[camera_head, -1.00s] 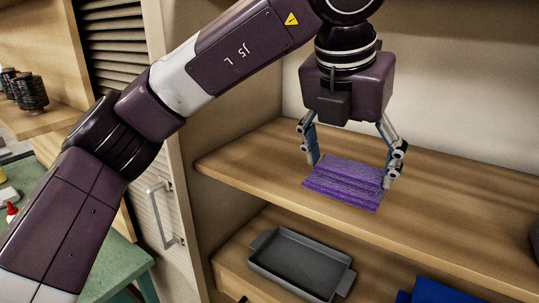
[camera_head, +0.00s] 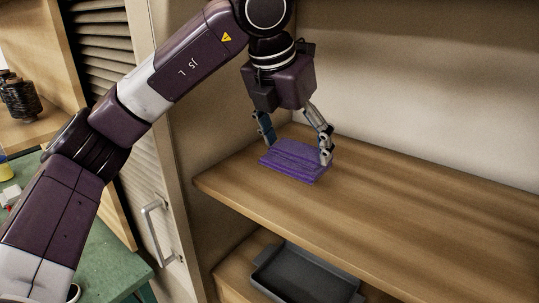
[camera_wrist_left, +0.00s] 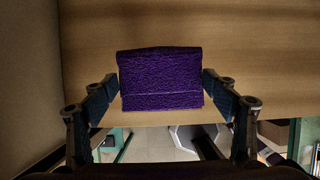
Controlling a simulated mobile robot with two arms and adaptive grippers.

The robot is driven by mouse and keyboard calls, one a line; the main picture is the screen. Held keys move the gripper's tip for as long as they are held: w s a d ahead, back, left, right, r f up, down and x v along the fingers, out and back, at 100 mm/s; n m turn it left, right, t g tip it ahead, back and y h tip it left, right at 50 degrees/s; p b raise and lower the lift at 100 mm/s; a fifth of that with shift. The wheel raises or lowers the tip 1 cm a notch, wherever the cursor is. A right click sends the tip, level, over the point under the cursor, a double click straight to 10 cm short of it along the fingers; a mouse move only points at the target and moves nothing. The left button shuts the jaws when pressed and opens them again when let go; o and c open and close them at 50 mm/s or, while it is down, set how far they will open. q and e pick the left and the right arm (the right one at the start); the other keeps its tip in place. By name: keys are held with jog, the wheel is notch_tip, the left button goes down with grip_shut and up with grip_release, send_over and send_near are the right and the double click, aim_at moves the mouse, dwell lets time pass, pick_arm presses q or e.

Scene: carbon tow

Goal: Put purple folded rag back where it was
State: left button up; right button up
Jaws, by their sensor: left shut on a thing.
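The purple folded rag (camera_head: 294,160) is at the left end of the wooden shelf (camera_head: 400,200) in the head view. It lies flat, on or just above the board; I cannot tell whether it touches. My left gripper (camera_head: 296,152) points down from above and is shut on the rag, one finger at each side edge. In the left wrist view the rag (camera_wrist_left: 161,80) sits between the two fingertips (camera_wrist_left: 163,87), with the wooden board beyond it. My right gripper is in neither view.
A grey tray (camera_head: 262,283) lies on the lower shelf. The cabinet's side wall (camera_head: 215,130) stands close to the left of the gripper. The upper shelf is bare to the right of the rag. A green table (camera_head: 110,260) is at lower left.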

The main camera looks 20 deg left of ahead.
pick_arm(q)
jog(key=a, duration=0.1)
jog(key=w+a+p, duration=0.1)
jog(key=a, duration=0.1)
jog(key=w+a, duration=0.1)
jog(key=a, duration=0.1)
jog(key=shift+w+a+r+p, duration=0.2)
jog(key=shift+w+p, duration=0.05)
jog(key=shift+p, duration=0.1)
notch_tip(320, 180, down, 3)
jog(key=shift+w+a+f+p, duration=0.1)
jog(key=shift+a+p, duration=0.05)
jog(key=shift+p, duration=0.15)
jog(key=shift+f, duration=0.2)
notch_tip(320, 180, down, 2)
jog(key=shift+f+p, duration=0.2)
jog(key=shift+p, duration=0.4)
jog(key=shift+f+p, duration=0.25)
jog(key=shift+p, duration=0.05)
jog(key=shift+a+f, duration=0.15)
jog(key=shift+f, duration=0.25)
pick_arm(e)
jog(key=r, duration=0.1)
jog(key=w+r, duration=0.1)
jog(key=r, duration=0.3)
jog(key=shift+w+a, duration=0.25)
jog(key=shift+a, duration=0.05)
